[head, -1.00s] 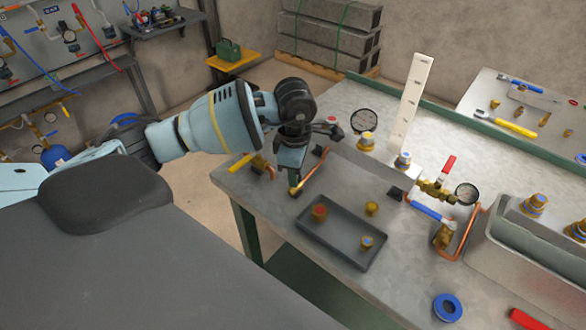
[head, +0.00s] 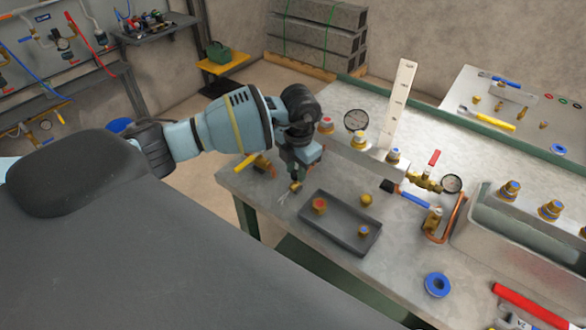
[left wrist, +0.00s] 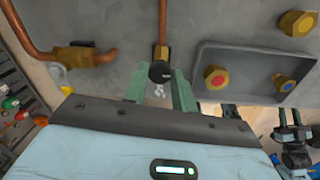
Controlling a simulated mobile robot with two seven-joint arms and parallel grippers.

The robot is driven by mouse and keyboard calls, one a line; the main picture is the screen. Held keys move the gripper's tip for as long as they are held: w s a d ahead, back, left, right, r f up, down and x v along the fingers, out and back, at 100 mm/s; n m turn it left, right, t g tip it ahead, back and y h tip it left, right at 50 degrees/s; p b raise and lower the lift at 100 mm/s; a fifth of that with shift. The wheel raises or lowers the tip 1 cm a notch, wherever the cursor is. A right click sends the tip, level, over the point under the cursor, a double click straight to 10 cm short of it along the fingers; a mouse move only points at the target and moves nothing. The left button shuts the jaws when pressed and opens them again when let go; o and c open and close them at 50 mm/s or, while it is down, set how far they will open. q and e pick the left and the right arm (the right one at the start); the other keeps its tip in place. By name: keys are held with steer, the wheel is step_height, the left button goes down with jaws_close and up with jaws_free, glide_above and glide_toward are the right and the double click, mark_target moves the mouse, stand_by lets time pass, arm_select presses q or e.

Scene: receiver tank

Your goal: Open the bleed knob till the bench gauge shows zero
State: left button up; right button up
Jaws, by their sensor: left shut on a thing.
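My left gripper (head: 295,184) is at the left end of the bench, pointing down beside the dark tray. In the left wrist view its green fingers (left wrist: 159,88) are shut on a small black knob (left wrist: 160,71), below a brass fitting (left wrist: 161,53) on a copper pipe. Pale streaks (head: 284,198) come from below the knob; they also show between the fingers in the left wrist view (left wrist: 160,91). One round gauge (head: 356,120) stands at the back of the bench, another (head: 452,183) further right. Their needles are too small to read.
A white scale plate (head: 398,105) stands upright behind. Valves with a red handle (head: 434,158) and blue handle (head: 414,200) are to the right. A blue ring (head: 437,284) lies near the front.

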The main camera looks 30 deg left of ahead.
arm_select(q)
steer(key=n, duration=0.3)
steer(key=shift+n, duration=0.3)
steer(key=n, duration=0.4)
steer(key=shift+n, duration=0.3)
steer(key=n, duration=0.3)
steer(key=shift+n+g, duration=0.3)
steer(key=shift+n, duration=1.8)
steer(key=o, duration=1)
